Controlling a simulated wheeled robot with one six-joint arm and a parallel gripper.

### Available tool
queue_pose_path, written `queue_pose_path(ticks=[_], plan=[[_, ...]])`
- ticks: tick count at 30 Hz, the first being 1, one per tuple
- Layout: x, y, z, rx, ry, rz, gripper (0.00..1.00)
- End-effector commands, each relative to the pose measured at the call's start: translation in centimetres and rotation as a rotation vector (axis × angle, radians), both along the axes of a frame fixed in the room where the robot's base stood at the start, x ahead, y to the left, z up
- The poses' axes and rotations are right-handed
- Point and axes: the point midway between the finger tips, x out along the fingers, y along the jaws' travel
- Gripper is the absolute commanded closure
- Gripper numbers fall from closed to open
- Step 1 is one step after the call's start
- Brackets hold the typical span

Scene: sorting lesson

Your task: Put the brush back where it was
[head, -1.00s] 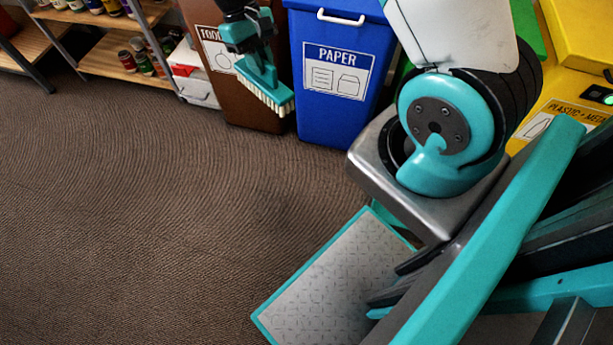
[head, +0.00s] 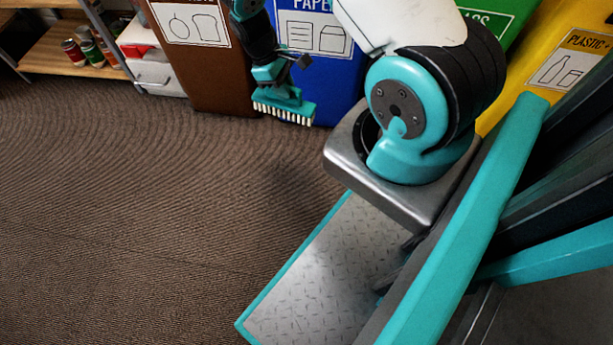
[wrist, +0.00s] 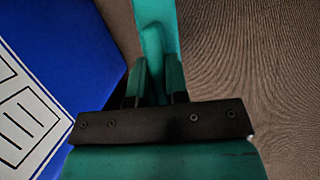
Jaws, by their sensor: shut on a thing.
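The brush (head: 284,108) is teal with pale bristles that point down. It hangs in the air in front of the brown and blue bins in the head view. My gripper (head: 270,76) is above it, shut on the brush. In the wrist view the teal brush (wrist: 158,40) runs up between the two fingers of my gripper (wrist: 154,85). The bristles do not show clearly in the wrist view. The spot where the brush was before cannot be told from these frames.
A brown food waste bin (head: 205,75), a blue paper bin (head: 335,85), a green glass bin (head: 500,22) and a yellow plastic bin (head: 550,70) line the back. A shelf (head: 50,50) with jars stands at the far left. The carpet (head: 130,200) at left is clear.

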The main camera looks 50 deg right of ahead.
Motion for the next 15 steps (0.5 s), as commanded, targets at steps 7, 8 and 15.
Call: queue_pose_path(ticks=[7, 8, 15], plan=[[-2.6, -3.2, -9.3, -0.008, 0.020, 0.125, 1.00], [-2.8, -3.4, -9.9, -0.009, 0.022, 0.138, 1.00], [-3.8, -4.5, -12.6, -0.011, 0.030, 0.194, 1.00]])
